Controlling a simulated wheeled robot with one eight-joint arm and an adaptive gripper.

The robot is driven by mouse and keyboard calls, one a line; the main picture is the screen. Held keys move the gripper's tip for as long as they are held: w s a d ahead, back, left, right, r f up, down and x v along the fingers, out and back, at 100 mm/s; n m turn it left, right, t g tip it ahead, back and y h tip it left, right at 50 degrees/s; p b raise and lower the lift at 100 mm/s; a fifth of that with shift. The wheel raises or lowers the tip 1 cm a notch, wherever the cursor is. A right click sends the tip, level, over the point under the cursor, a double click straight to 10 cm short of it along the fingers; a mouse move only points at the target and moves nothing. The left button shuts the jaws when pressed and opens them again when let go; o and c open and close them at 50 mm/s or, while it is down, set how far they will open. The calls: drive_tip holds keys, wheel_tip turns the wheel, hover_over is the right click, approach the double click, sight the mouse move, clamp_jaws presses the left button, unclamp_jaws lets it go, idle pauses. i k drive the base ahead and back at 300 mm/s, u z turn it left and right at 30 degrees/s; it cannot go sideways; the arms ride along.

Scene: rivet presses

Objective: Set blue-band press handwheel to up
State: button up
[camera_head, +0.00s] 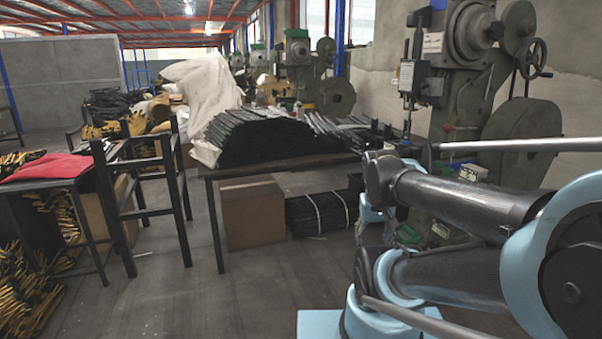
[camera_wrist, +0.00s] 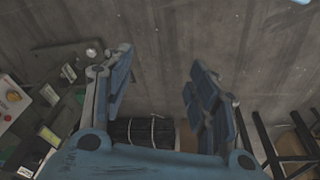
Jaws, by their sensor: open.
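The nearest press (camera_head: 463,88) is a grey-green machine at the right of the head view. A small blue patch shows near its top, cut by the frame edge. A dark spoked handwheel (camera_head: 533,58) stands on its right side; which setting it is at, I cannot tell. My gripper (camera_wrist: 161,62) shows in the wrist view with its two blue-grey fingers spread wide and nothing between them. It points down over the floor, away from the handwheel. In the head view my arm covers the lower part of the press, and the fingers cannot be made out.
A table (camera_head: 210,174) with stacked dark pieces stands left of the press. A cardboard box (camera_head: 252,213) and a strapped dark bundle (camera_head: 318,213) lie under it. Another press (camera_head: 299,72) with green on top stands farther back. A black frame (camera_head: 150,172) stands left. Floor is free in front.

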sight(525, 59)
drive_tip(key=z, duration=2.05)
drive_tip(key=i, duration=1.65)
drive_tip(key=u, duration=0.4)
